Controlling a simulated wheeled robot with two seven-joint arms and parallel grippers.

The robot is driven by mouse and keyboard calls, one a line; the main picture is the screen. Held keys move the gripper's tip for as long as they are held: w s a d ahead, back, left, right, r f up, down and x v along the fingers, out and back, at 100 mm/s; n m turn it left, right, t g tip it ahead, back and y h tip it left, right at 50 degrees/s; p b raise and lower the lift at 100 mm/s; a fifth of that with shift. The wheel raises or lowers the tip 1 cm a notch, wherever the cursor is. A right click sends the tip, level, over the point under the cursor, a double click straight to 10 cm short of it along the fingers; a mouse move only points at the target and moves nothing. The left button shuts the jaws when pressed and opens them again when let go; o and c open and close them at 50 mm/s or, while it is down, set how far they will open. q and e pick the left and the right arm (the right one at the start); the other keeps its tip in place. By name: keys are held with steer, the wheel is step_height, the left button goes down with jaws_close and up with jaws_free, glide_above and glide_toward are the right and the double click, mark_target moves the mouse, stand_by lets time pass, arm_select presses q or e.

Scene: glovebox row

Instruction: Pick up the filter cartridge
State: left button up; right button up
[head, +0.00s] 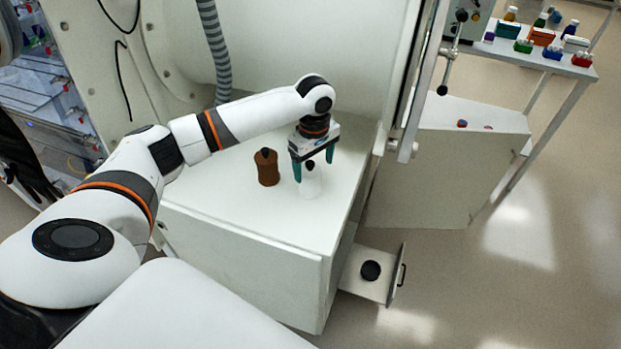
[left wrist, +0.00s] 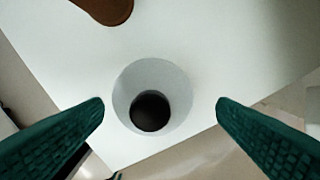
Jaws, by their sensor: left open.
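A white, round-bodied piece with a black top, which looks like the filter cartridge (head: 311,184), stands upright on the white bench top (head: 215,185). In the left wrist view the cartridge (left wrist: 176,83) is seen from above, its dark round top near the middle. My left gripper (head: 313,165) points down over it, with green fingers open on either side. In the left wrist view the open fingers (left wrist: 160,104) are clear of the cartridge, with a gap on both sides. My right gripper does not show.
A brown bottle-like piece (head: 267,168) stands just left of the cartridge; its edge shows in the left wrist view (left wrist: 107,8). An open drawer (head: 356,277) below holds a black disc (head: 370,270). A raised frame (head: 418,80) borders the bench's right side.

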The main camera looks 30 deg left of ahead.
mark_target(309, 173)
arm_select(q)
steer(key=f, duration=0.2)
steer(key=a+f+p, duration=0.1)
steer(key=shift+s+f, duration=0.15)
steer(key=shift+f, duration=0.8)
steer(key=c, duration=1.1)
